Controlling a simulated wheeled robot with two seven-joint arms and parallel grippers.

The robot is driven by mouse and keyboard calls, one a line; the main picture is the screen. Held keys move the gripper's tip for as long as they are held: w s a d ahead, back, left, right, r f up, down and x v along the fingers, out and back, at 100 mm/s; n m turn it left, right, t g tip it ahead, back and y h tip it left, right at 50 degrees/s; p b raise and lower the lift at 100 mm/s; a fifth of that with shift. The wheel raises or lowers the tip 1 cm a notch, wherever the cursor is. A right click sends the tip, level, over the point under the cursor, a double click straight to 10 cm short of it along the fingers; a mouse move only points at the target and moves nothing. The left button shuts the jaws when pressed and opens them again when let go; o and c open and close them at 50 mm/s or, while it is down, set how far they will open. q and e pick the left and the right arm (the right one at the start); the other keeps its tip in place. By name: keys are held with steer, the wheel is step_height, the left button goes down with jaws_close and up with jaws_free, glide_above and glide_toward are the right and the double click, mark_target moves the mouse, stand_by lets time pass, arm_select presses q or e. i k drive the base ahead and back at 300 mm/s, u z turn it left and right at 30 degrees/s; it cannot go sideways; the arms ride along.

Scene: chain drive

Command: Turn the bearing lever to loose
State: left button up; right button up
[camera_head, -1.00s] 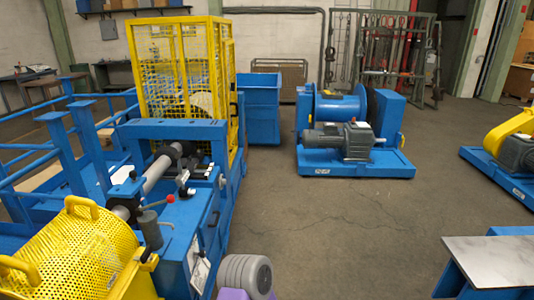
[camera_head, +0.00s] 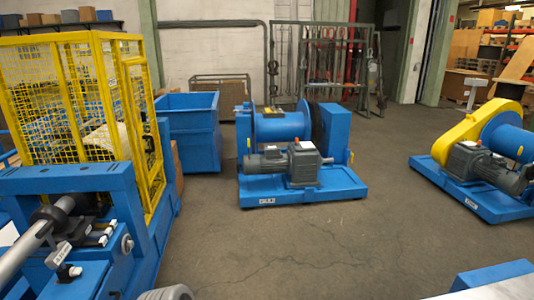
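I cannot pick out a bearing lever for certain. A blue winch drum (camera_head: 281,127) with a grey motor (camera_head: 304,163) stands on a blue base ahead. Small yellow parts show at its sides, too small to tell whether one is a lever. At the lower left, a grey shaft (camera_head: 27,247) runs into a dark round part in a blue machine frame (camera_head: 118,189), with small clamp-like fittings (camera_head: 97,231) beside it. Neither of my grippers is in view.
A yellow mesh cage (camera_head: 84,110) rises at left, with a blue bin (camera_head: 190,137) behind it. A second drive with a yellow guard (camera_head: 466,136) stands at right. A pale tabletop edge (camera_head: 497,285) shows at lower right. The middle floor (camera_head: 320,240) is clear.

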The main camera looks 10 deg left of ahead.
mark_target(71, 234)
steer(key=u, duration=0.45)
steer(key=i, duration=2.05)
steer(key=u, duration=1.8)
steer(key=i, duration=1.05)
steer(key=u, duration=1.05)
